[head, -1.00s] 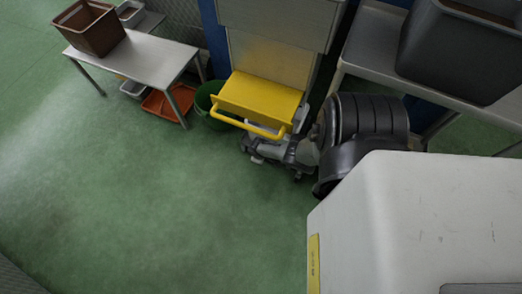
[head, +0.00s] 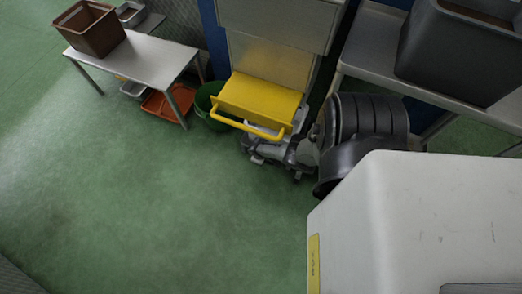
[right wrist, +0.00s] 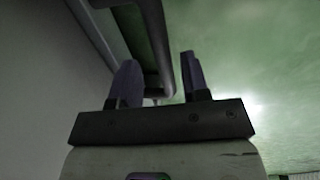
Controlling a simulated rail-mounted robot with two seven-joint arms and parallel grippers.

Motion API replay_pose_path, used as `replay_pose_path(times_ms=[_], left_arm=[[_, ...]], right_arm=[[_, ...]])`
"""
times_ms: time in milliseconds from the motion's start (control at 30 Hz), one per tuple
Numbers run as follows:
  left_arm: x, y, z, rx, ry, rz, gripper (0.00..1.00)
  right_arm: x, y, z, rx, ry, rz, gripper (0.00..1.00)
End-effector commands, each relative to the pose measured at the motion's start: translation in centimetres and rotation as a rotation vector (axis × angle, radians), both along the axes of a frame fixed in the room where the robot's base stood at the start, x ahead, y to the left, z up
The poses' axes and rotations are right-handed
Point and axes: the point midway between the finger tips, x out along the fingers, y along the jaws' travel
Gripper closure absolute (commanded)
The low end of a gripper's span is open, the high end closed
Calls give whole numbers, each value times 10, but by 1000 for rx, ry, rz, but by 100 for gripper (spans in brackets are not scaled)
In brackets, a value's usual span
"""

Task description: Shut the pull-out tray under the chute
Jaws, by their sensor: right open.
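The yellow pull-out tray (head: 262,96) sticks out toward me below the grey chute (head: 280,22). Its yellow handle bar (head: 240,127) runs along the tray's front. My right gripper shows in the right wrist view (right wrist: 157,62), with its two dark fingers apart and nothing clamped. A grey bar with a bend reaches down between and just beyond the fingers; I cannot tell whether it is the tray's handle. In the head view the end of my right arm is below and right of the tray, and its fingertips cannot be made out. My left gripper is not in view.
A green bucket (head: 206,104) stands left of the tray. A white table (head: 152,62) with a brown crate (head: 90,28) is at the left, an orange tray (head: 160,104) under it. A dark grey bin (head: 455,50) sits on the right table. The green floor in front is clear.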

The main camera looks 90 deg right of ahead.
Motion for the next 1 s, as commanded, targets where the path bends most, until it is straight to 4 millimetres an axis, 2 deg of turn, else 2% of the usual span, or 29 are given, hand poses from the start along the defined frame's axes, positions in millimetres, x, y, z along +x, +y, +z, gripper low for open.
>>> replay_pose_path(times_ms=[600,1000], left_arm=[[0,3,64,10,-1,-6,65],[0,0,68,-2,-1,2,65]], right_arm=[[3,10,66,0,2,1,58],[4,11,70,-1,1,0,58]])
